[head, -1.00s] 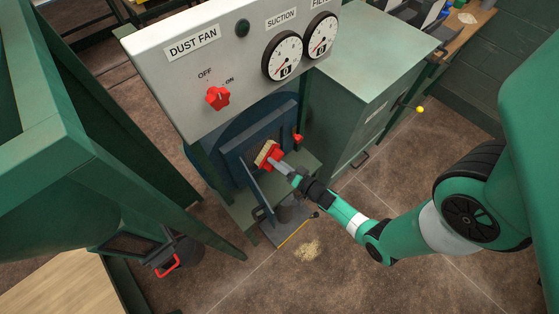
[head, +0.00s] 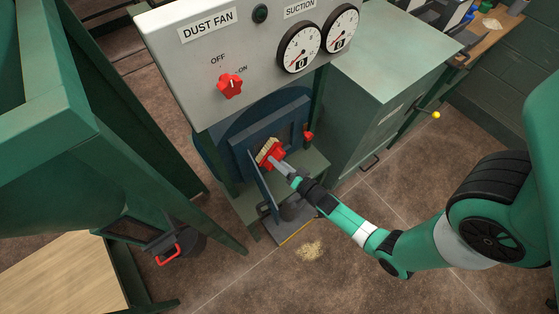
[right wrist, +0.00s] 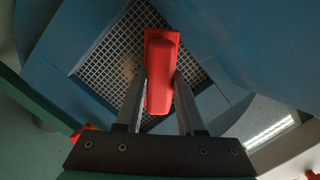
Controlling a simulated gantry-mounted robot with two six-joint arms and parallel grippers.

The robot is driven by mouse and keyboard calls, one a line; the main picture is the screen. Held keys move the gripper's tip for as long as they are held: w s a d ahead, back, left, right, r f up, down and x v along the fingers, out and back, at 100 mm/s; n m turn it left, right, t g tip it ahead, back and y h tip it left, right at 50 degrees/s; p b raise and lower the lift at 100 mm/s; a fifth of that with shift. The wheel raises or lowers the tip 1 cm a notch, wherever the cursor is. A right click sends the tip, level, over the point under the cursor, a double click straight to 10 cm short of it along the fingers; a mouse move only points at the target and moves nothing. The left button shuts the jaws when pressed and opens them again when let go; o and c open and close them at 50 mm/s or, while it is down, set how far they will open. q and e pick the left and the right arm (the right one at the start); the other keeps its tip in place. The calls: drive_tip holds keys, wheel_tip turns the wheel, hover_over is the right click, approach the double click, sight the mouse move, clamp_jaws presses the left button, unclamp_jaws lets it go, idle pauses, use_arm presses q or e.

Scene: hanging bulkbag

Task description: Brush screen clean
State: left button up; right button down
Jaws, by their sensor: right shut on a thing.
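The brush (head: 269,151) has a red body and pale tan bristles. My right gripper (head: 280,165) is shut on it and holds it at the opening of the blue housing under the control panel. In the right wrist view the red brush (right wrist: 160,62) sits between both fingers and covers part of the screen. The screen (right wrist: 105,52) is a square metal mesh in a blue frame, with a tan dusty patch left of the brush. I cannot tell whether the bristles touch the mesh. My left gripper is not in view.
The open blue door (head: 262,187) stands close beside the brush. A panel (head: 215,60) with a red DUST FAN knob and gauges is above. A green cabinet (head: 365,120) is right of the opening. A tan dust pile (head: 310,250) lies on open floor.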

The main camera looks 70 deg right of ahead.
sight(284, 156)
drive_tip(key=shift+d+r+p, duration=0.2)
drive_tip(key=shift+d+p, duration=0.25)
drive_tip(key=shift+d, duration=0.1)
drive_tip(key=shift+s+d+p, duration=0.5)
drive_tip(key=shift+s+d, duration=0.1)
drive_tip(key=shift+d, duration=0.2)
drive_tip(key=shift+d+f, duration=0.1)
drive_tip(key=shift+f, duration=0.05)
drive_tip(key=s+d, duration=0.1)
drive_tip(key=s+d+p, duration=0.1)
drive_tip(key=d, duration=0.1)
drive_tip(key=shift+s+d+f, duration=0.1)
drive_tip(key=shift+d, duration=0.1)
drive_tip(key=shift+s, duration=0.1)
